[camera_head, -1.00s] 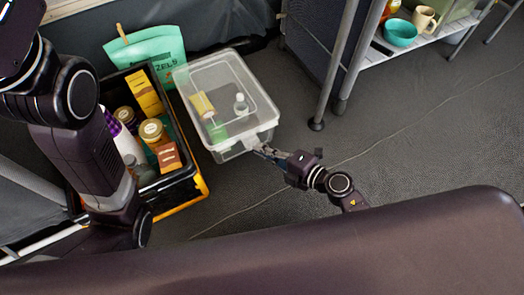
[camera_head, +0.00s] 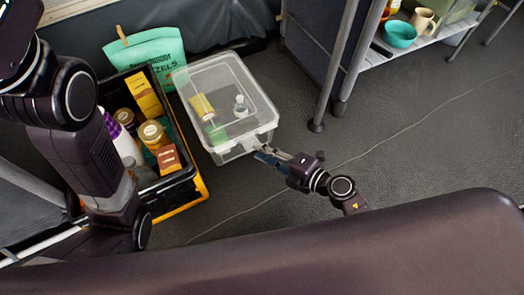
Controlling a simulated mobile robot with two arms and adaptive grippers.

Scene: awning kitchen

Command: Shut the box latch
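The clear plastic box (camera_head: 240,135) stands on the floor left of centre, its translucent lid (camera_head: 222,80) lying over the top. A yellow item (camera_head: 202,106), a small white bottle (camera_head: 240,106) and something green show inside. A small pale latch (camera_head: 251,147) is at the front right of the box; whether it is fastened is too small to tell. My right gripper (camera_head: 266,154) is just right of the latch, its fingers pointing left towards it. Whether they touch it, and how wide they stand, is unclear. My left arm is at the left; its gripper is out of view.
A black and orange crate (camera_head: 203,187) full of jars and packets stands close left of the box. A green bag (camera_head: 150,52) is behind it. A metal shelf with bowls (camera_head: 400,34) is at the upper right. The floor on the right is clear.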

